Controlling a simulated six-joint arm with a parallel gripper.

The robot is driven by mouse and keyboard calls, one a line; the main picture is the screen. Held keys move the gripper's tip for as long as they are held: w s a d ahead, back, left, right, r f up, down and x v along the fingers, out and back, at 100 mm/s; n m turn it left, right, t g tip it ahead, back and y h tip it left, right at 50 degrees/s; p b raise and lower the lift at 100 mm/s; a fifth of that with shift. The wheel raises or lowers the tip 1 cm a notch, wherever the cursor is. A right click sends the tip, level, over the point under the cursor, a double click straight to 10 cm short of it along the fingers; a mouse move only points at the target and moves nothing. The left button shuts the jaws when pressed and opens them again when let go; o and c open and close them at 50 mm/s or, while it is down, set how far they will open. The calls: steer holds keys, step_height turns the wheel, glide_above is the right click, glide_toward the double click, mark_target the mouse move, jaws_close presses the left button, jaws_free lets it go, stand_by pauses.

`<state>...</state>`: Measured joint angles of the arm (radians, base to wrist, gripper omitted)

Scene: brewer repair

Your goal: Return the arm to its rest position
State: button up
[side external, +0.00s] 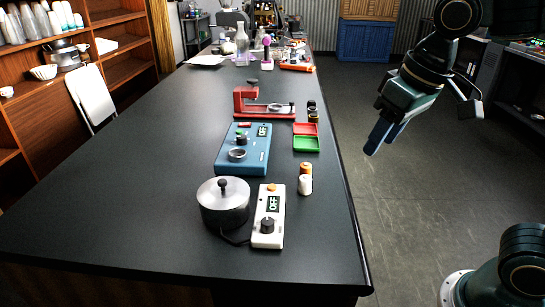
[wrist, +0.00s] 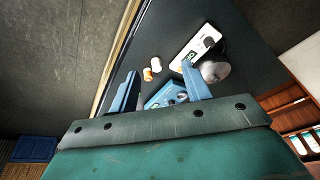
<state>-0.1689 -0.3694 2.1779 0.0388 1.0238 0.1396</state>
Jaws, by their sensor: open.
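My gripper (side external: 384,136) hangs in the air to the right of the long dark table (side external: 120,190), above the floor in the side external view. Its blue fingers point downward and it holds nothing. In the wrist view my gripper (wrist: 163,88) shows two blue fingers spread apart. Between and beyond them lie the table's items, at a distance and untouched.
On the table stand a lidded metal pot (side external: 223,205), a white control box (side external: 269,220), a blue device (side external: 243,150), a red stand (side external: 262,104), red and green trays (side external: 306,144) and small bottles (side external: 305,185). The floor (side external: 410,215) beside the table is clear.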

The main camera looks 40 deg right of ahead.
steer(key=s+d+f+t, duration=0.2)
steer(key=s+d+f, duration=0.1)
steer(key=s, duration=0.5)
steer(key=shift+s+d, duration=0.25)
steer(key=shift+d, duration=0.15)
